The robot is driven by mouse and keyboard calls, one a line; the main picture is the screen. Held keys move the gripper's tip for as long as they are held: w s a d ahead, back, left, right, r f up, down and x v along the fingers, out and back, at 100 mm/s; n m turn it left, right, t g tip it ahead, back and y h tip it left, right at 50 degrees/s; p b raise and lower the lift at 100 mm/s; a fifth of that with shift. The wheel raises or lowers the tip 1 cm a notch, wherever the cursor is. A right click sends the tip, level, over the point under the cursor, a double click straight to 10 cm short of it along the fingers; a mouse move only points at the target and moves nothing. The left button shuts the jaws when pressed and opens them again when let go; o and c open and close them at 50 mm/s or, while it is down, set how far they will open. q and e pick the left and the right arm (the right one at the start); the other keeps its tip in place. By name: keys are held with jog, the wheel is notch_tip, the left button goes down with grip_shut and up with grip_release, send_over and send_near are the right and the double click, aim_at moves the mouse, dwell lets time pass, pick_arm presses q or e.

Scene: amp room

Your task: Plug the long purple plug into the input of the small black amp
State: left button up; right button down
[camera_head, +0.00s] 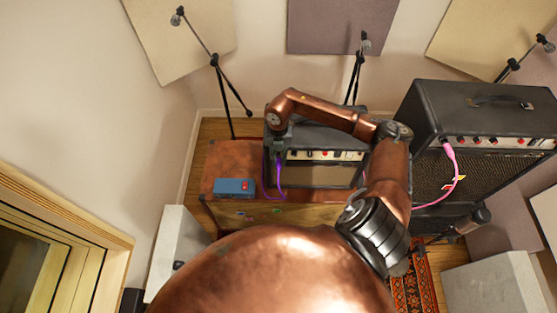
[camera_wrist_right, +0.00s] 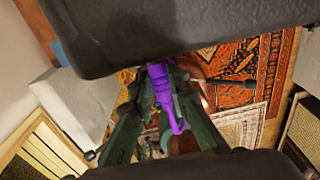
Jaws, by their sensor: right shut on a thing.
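The small black amp (camera_head: 318,174) stands on a brown trunk, its light control panel with knobs facing me. My right gripper (camera_head: 279,152) is at the left end of that panel, pointing down, shut on the long purple plug (camera_head: 279,163). The purple plug (camera_wrist_right: 160,85) also shows in the right wrist view between the greenish fingers of my right gripper (camera_wrist_right: 165,115). Its purple cable (camera_head: 264,180) hangs in a loop to the trunk top. The input is not clearly visible; I cannot tell whether the plug tip touches it. My left gripper is out of view.
The brown trunk (camera_head: 225,160) carries a blue pedal (camera_head: 234,187) left of the small amp. A large black amp (camera_head: 480,150) with a pink cable (camera_head: 455,180) stands at the right. Microphone stands (camera_head: 226,90) rise behind. A patterned rug (camera_head: 412,285) lies on the floor.

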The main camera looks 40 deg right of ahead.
jog(key=shift+w+d, duration=0.15)
jog(key=shift+w, duration=0.05)
dwell(0.5)
jog(key=c, duration=1.8)
grip_release()
jog(key=shift+o, duration=0.2)
notch_tip(320, 180, up, 12)
jog(key=shift+w+d, duration=0.3)
jog(key=shift+w, duration=0.1)
jog(key=shift+f, duration=0.1)
